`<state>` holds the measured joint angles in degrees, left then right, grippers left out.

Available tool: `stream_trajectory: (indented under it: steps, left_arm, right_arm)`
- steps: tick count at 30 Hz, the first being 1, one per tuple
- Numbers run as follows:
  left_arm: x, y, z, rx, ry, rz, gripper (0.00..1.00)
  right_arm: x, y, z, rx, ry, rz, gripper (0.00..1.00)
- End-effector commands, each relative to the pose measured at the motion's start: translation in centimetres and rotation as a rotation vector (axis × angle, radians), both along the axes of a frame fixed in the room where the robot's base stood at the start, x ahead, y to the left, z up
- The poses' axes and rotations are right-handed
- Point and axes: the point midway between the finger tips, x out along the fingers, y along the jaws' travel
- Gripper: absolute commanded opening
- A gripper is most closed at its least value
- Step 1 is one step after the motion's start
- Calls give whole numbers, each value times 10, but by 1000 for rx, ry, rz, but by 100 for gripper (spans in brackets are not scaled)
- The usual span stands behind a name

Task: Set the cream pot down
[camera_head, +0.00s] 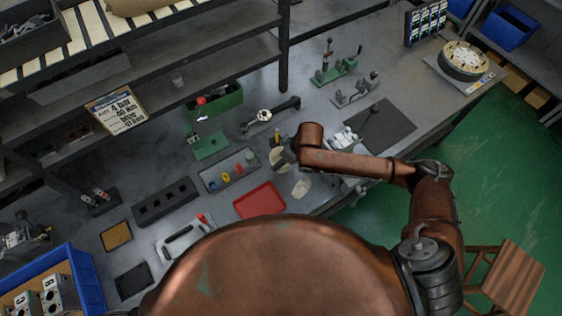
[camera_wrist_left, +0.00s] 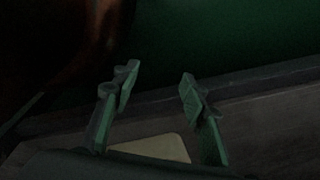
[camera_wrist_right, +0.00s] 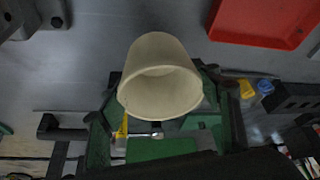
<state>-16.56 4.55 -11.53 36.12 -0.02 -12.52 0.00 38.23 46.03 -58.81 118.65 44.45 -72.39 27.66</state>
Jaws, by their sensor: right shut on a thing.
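The cream pot (camera_wrist_right: 160,80) fills the middle of the right wrist view, its open mouth facing the camera. My right gripper (camera_wrist_right: 165,115) is shut on it, with one green finger on each side. I cannot tell whether the pot's base touches the bench. My left gripper (camera_wrist_left: 157,92) is open and empty in its dark wrist view; it does not show in the head view.
A grey tray with coloured pieces (camera_head: 228,172) and a green toolbox (camera_head: 216,103) stand nearby. A metal lever fixture (camera_head: 345,137) and a dark mat (camera_head: 385,125) are to the right. Grey bench shows between them.

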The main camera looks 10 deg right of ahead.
Motion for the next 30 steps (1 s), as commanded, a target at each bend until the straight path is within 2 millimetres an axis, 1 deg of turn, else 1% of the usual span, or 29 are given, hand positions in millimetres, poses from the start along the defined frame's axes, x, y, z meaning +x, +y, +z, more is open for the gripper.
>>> stream_trajectory:
  steps: [1, 8, 12, 15, 25, 26, 30]
  left_arm:
    - [-1, 0, -1, 0, 2, 0, 40]
    - [-14, 1, -3, 1, 19, 3, 40]
    - [-24, 1, -4, 2, 31, 7, 40]
    - [-25, 2, -4, 3, 32, 7, 40]
    - [-18, 2, -3, 3, 24, 6, 40]
    - [-17, 2, -3, 2, 23, 6, 40]
    - [-15, 1, -3, 2, 20, 6, 40]
  right_arm:
    - [4, 0, -5, 0, 0, -1, 34]
    - [14, -2, -16, -1, 0, 0, 34]
    - [13, -2, -37, -1, 1, 0, 34]
    - [13, -2, -46, 0, 0, 0, 34]
    - [13, -1, -48, 1, 1, 0, 34]
    - [13, -2, -49, 1, 1, 0, 58]
    - [13, -2, -48, 0, 0, 1, 68]
